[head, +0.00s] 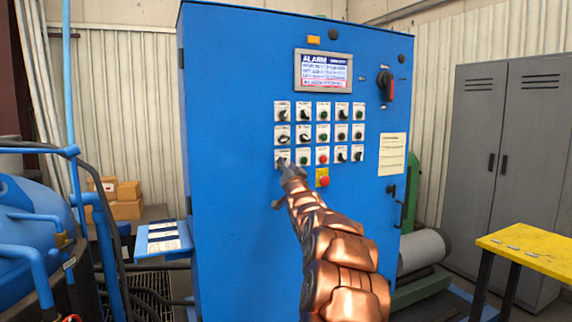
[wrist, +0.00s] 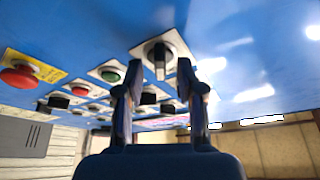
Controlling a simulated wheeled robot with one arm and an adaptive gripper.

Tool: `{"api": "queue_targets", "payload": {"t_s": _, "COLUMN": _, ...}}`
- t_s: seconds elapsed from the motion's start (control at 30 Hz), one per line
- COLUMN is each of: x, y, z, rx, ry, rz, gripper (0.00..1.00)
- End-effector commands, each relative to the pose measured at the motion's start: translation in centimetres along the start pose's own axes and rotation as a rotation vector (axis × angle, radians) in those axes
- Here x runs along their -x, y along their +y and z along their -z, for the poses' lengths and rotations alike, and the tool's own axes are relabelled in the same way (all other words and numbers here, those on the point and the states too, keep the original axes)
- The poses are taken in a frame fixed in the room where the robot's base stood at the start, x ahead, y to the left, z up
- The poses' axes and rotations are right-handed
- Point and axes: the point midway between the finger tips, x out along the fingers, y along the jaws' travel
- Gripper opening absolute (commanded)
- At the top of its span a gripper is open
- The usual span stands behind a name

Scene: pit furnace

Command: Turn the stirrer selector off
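A blue control cabinet (head: 235,120) carries a grid of small white-plated selectors and buttons. A dark selector knob (wrist: 159,56) on a white plate sits at the lower left of the grid, at the tip of my arm in the head view. Its label is not readable, so I cannot tell whether it is the stirrer selector. My gripper (wrist: 160,72) is at the panel; it also shows in the head view (head: 285,170). Its two fingers stand either side of the knob with a gap on each side. In the head view my gripper partly hides that knob.
A red emergency button (head: 322,181) on yellow sits to the right of my gripper. Above the grid is an alarm screen (head: 323,71). A yellow table (head: 530,243) and grey locker (head: 505,150) stand right; blue equipment (head: 35,225) stands left.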

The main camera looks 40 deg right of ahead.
Motion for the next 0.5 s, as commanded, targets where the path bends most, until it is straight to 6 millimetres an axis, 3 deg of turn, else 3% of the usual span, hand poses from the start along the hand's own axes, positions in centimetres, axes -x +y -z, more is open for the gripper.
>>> {"api": "queue_targets", "payload": {"t_s": 0.5, "x": -0.94, "y": -0.02, "z": -0.06, "rx": -0.001, "ry": 0.000, "rz": 0.001, "gripper": 0.38}}
